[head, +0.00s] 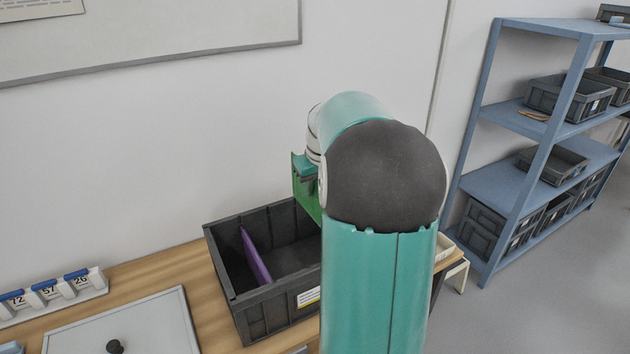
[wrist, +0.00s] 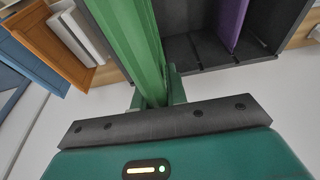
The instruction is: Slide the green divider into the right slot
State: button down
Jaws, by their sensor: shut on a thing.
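The green divider (head: 300,200) is held upright over the right part of a dark grey bin (head: 262,318). My gripper (head: 305,171) is shut on its upper edge; my arm hides much of both. In the wrist view the green divider (wrist: 132,45) runs away from my gripper (wrist: 157,93) beside the bin's interior (wrist: 205,45). A purple divider (head: 256,257) stands in the left part of the bin, and it also shows in the wrist view (wrist: 232,20). Thin slot lines show on the bin. I cannot tell whether the green divider's lower edge touches the bin.
The bin stands on a wooden table (head: 205,278) against a wall. A numbered rack (head: 55,297) and a grey panel with a black knob (head: 116,345) lie to the left. A blue shelf (head: 525,120) with grey bins stands at the right. Bin space right of the purple divider looks empty.

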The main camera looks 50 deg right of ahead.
aim_at(314, 219)
jog(key=shift+d, duration=0.1)
dwell(0.4)
jog(key=shift+f, duration=0.1)
jog(key=shift+f, duration=1.2)
jog(key=shift+f, duration=0.1)
jog(key=shift+f, duration=3.95)
jog(key=shift+f, duration=0.1)
notch_tip(314, 219, down, 9)
jog(key=shift+r, duration=0.2)
dwell(0.6)
